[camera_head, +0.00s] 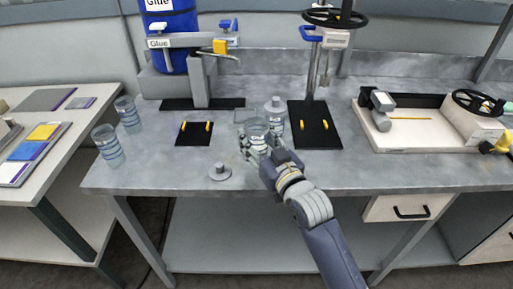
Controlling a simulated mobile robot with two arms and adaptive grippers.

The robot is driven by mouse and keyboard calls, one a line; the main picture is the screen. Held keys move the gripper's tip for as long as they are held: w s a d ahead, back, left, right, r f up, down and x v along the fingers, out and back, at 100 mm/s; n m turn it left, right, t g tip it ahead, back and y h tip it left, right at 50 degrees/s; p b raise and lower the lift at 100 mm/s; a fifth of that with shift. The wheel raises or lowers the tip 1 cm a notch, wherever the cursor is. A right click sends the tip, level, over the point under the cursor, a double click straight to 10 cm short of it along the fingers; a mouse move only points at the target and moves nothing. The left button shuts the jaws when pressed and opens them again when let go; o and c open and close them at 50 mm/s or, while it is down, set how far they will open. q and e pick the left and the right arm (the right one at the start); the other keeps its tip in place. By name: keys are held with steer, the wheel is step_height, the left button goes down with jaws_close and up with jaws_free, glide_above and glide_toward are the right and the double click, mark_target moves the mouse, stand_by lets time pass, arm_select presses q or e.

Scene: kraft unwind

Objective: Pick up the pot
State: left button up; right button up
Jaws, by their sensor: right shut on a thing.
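A clear glass pot (257,129) with a white label is at the middle of the grey workbench. My right gripper (256,150) is shut on this pot, with its fingers around the lower part. Whether the pot touches the bench is hidden by the hand. A second pot (274,116), with a grey lid on it, stands just behind to the right. My left gripper is not in view.
Two pots (108,146) (127,113) stand at the left. A glue dispenser (200,75) and a black mat (194,133) are left of the hand. A press (315,125) stands right. A white-based machine (425,138) is far right. The bench front is mostly clear.

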steer(key=s+a+b+v, duration=0.1)
steer(key=a+v, duration=0.2)
steer(key=v, duration=1.2)
steer(key=d+f+m+t+h, duration=0.1)
steer(key=d+f+m+h, duration=0.2)
steer(key=d, duration=0.4)
steer(key=d+f+m+t+h, duration=0.15)
steer(key=d+h, duration=0.25)
steer(key=d, duration=0.4)
steer(key=a+r+n+g+y, duration=0.1)
steer(key=a+r+n+y, duration=0.1)
steer(key=a, duration=0.5)
steer(key=a+r+n+g+y, duration=0.1)
steer(key=a+r+n+y, duration=0.1)
steer(key=a+y, duration=0.3)
steer(key=a+r, duration=0.1)
steer(key=a, duration=0.1)
steer(key=shift+s+a+r, duration=0.25)
steer(key=shift+s+a, duration=0.05)
steer(key=shift+s, duration=0.1)
steer(key=shift+w+n+g, duration=0.1)
steer(key=shift+n+g, duration=0.15)
